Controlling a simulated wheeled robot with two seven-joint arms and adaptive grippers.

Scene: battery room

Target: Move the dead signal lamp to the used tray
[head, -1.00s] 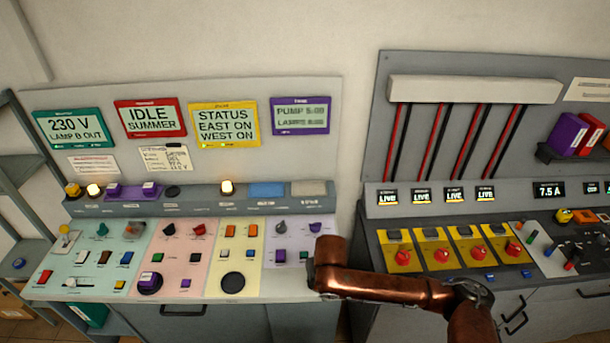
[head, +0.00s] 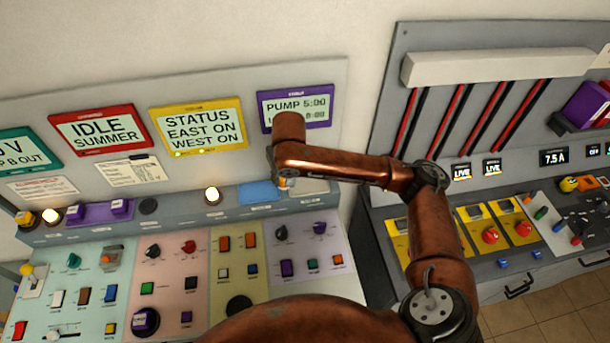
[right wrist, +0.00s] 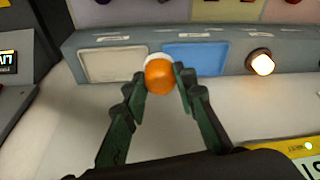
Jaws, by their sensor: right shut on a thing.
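My right gripper (right wrist: 160,78) is shut on a small round lamp (right wrist: 158,76), orange with a white part, in the right wrist view. The lamp is unlit and appears in front of the ledge between a pale tray (right wrist: 104,61) and a blue tray (right wrist: 195,58). I cannot tell whether it touches the ledge. In the head view my arm mostly hides the right gripper; the blue tray (head: 257,193) shows beside it, and the pale tray (head: 314,187) is partly covered. I cannot tell which tray is the used one. My left gripper is not in view.
A lit lamp (head: 212,195) stands on the ledge left of the blue tray, with an empty-looking black round socket (head: 148,206) further left. The purple display (head: 295,105) is behind my arm. Switches and knobs crowd the sloped panel (head: 185,245) below.

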